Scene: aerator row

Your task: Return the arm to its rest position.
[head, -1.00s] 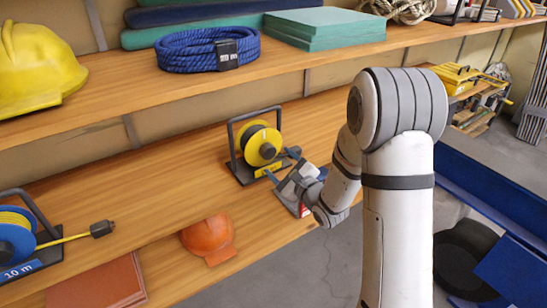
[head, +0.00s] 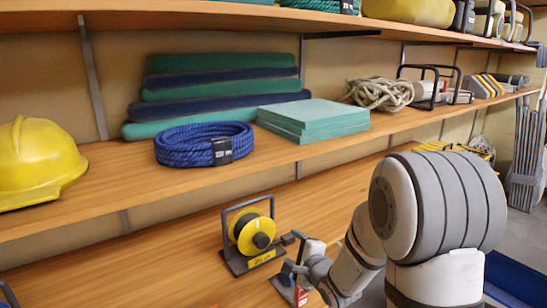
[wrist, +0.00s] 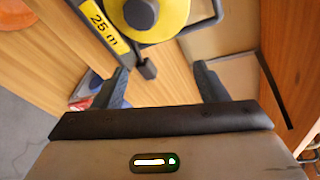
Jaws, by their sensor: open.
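My gripper (wrist: 162,82) is open, its two dark fingers spread apart in the wrist view. In the head view my gripper (head: 292,256) is just right of a yellow cable reel (head: 252,233) in a dark frame on the lower wooden shelf. The wrist view shows this reel (wrist: 158,14) close ahead, with a "25 m" label on its base. The reel's dark plug (wrist: 147,67) shows in the gap between the fingers, and nothing looks clamped. Whether a finger touches the plug cannot be told.
The upper shelf (head: 120,182) overhangs the reel and holds a yellow helmet (head: 38,165), blue rope (head: 195,145) and teal mats (head: 313,118). A red and white object (head: 292,290) lies by the gripper on the lower shelf. Bare shelf lies left of the reel.

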